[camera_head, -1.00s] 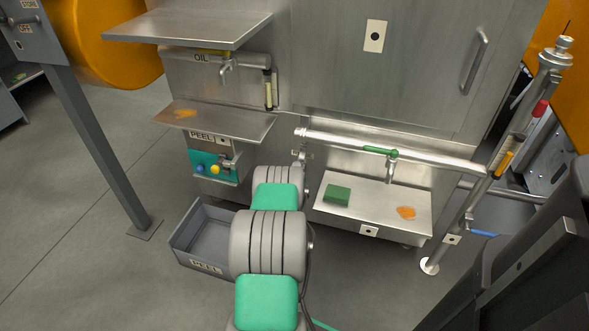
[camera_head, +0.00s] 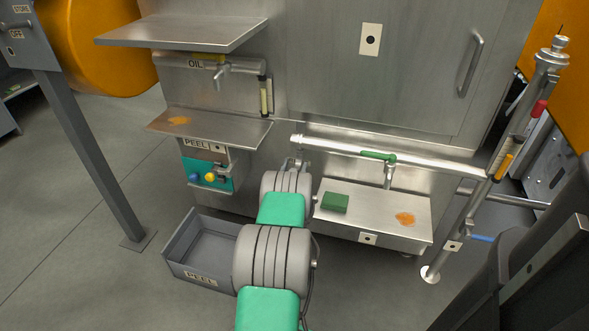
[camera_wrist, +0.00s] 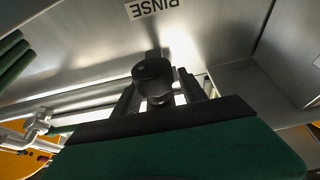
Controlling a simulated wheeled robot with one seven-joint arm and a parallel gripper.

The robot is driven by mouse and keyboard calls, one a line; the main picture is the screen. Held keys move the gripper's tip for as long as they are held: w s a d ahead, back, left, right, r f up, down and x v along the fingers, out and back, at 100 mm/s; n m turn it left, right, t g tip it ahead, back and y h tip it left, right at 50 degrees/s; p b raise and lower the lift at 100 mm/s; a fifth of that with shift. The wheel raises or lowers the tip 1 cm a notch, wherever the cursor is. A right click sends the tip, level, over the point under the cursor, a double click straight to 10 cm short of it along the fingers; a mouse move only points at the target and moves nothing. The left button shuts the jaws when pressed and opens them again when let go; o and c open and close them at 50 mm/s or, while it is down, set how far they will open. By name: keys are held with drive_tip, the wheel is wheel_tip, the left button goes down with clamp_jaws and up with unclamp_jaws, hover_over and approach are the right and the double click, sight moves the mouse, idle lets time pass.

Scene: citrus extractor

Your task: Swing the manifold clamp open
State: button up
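The manifold pipe (camera_head: 345,147) runs level across the wash bay in the head view, with a green lever (camera_head: 378,156) on it. I cannot clearly make out the clamp itself. My gripper (camera_head: 297,162) is small and partly hidden behind my arm, just below the pipe's left end. In the wrist view my gripper's two dark fingers (camera_wrist: 160,98) stand apart, on either side of a dark round knob (camera_wrist: 153,74). Whether they touch it I cannot tell. An upside-down RINSE label (camera_wrist: 154,9) is on the steel above it.
A steel tray (camera_head: 375,223) holds a green block (camera_head: 335,203) and an orange scrap (camera_head: 405,219). A grey PEEL bin (camera_head: 180,245) stands on the floor left of my arm. A steel shelf (camera_head: 235,130) juts out above the bin. An upright pipe (camera_head: 462,215) stands at right.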

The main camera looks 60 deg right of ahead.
clamp_jaws()
idle(0.3)
idle(0.9)
